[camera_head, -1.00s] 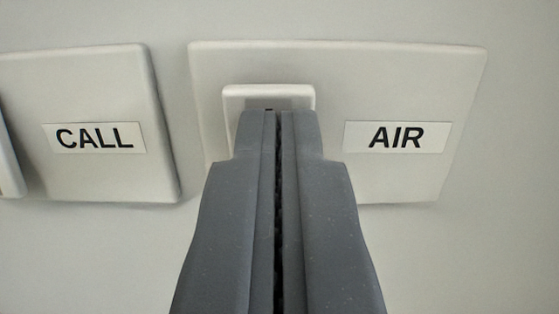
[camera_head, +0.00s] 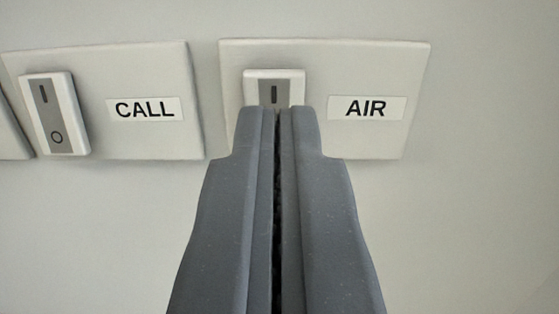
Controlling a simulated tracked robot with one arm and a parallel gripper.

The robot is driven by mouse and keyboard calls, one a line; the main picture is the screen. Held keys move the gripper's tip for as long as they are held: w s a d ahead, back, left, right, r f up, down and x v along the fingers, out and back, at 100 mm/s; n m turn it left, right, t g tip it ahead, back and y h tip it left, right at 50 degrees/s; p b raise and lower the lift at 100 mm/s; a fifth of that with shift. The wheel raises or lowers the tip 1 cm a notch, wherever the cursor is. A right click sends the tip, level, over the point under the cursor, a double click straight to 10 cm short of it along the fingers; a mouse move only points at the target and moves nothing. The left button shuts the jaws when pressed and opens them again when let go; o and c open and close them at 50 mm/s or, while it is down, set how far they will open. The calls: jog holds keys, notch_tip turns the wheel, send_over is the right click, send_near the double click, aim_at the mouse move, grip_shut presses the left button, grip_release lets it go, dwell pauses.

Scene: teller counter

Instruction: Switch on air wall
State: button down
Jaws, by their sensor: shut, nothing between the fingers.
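The AIR switch plate (camera_head: 380,143) is a pale plate on the wall, with a black-on-white AIR label (camera_head: 366,108) on its right side. Its rocker switch (camera_head: 274,88) has a white frame and a grey face. The "I" mark at the rocker's top shows; its lower part is hidden behind my fingers. My gripper (camera_head: 277,110) is shut and empty, its tips in front of the rocker's lower half. I cannot tell whether the tips touch the rocker, nor which way it is tipped.
To the left is a CALL plate (camera_head: 150,75) with its own rocker (camera_head: 54,114), marked "I" above and "O" below. Part of another plate (camera_head: 12,140) shows at the far left edge. The wall (camera_head: 465,200) to the right and below is bare.

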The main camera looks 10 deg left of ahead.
jog(key=r+b+v, duration=0.1)
jog(key=r+v, duration=0.1)
jog(key=v, duration=0.7)
jog(key=shift+s, duration=0.15)
jog(key=shift+r, duration=0.1)
jog(key=w+a+r+m+h+b, duration=0.15)
jog(key=a+r+h, duration=0.3)
jog(key=r, duration=0.55)
jog(key=w+a+r+m+h+b, duration=0.1)
jog(key=a+r+h+b, duration=0.3)
jog(key=r, duration=0.7)
jog(key=s+a+r+g+y+b, duration=0.1)
jog(key=s+a+r+y, duration=0.1)
jog(key=s+a, duration=0.7)
jog(key=s+a+r+g+y+b, duration=0.1)
jog(key=s+a+r+g+y, duration=0.1)
jog(key=s+a, duration=0.6)
jog(key=a, duration=0.6)
jog(key=shift+s+a+r+g+y+b, duration=0.2)
jog(key=shift+s+r+g+y+b, duration=0.1)
jog(key=shift+s+y+b, duration=0.1)
